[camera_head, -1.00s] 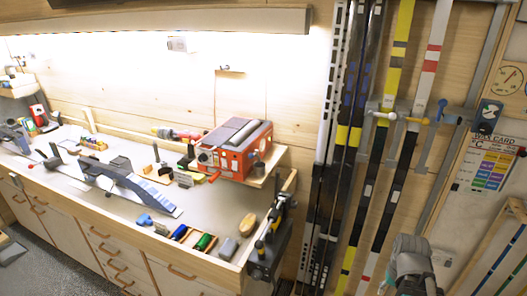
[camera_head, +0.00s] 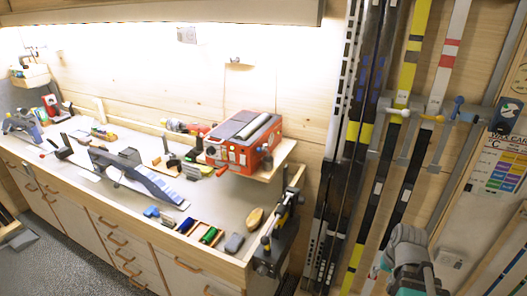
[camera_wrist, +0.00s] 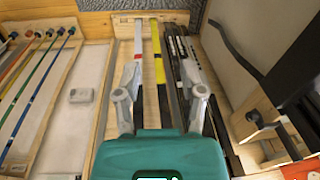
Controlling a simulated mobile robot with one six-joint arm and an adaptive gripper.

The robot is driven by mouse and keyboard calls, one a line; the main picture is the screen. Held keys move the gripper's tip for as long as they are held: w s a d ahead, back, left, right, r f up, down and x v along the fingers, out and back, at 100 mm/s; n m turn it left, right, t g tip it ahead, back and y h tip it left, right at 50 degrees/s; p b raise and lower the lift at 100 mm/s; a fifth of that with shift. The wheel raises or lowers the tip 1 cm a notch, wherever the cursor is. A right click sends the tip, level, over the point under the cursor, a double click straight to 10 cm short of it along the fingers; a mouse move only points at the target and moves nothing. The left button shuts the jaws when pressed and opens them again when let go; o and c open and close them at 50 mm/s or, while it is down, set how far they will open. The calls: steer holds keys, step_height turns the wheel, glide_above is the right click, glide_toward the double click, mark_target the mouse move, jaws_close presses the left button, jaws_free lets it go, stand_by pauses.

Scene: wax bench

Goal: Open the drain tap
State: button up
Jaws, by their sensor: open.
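A red box-shaped wax unit (camera_head: 240,155) with a grey roller on top stands on a wooden shelf at the right end of the bench. A small red-and-yellow lever (camera_head: 222,171) sticks out low on its front. It may be the drain tap, but it is too small to tell its position. In the wrist view my gripper (camera_wrist: 161,95) is open, with nothing between its grey fingers. It faces the ski rack, away from the red unit. In the head view my arm's end is at the lower right, well apart from the unit.
The bench top (camera_head: 135,210) carries tools, a ski vise (camera_head: 130,172) and a tray of wax blocks (camera_head: 203,233). A dark clamp (camera_head: 272,240) sits on the bench's right end. Tall skis (camera_head: 352,140) line the wall between unit and arm. Grey floor (camera_head: 70,235) is free at left.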

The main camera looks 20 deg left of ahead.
steer(key=w+a+r+m+t+y, duration=0.4)
steer(key=w+a+r, duration=0.1)
steer(key=a, duration=0.8)
steer(key=w+a+r+m+t+y+b, duration=0.1)
steer(key=w+a+r+m+t+y, duration=0.2)
steer(key=a, duration=1)
steer(key=w+a+r+m+t+y+b, duration=0.1)
steer(key=w+a+r+m+t+y, duration=0.3)
steer(key=w+a+r, duration=0.4)
steer(key=shift+w+a+r+m+t+y, duration=0.25)
steer(key=shift+w+a+m+t, duration=0.4)
steer(key=shift+w+a, duration=1.25)
steer(key=shift+s+a+f, duration=0.1)
steer(key=shift+s+a, duration=0.35)
steer(key=shift+a, duration=0.2)
steer(key=x, duration=1.3)
steer(key=shift+a, duration=0.3)
steer(key=shift+w+f, duration=0.1)
steer(key=shift+f, duration=0.05)
steer(key=shift+c, duration=0.2)
jaws_close()
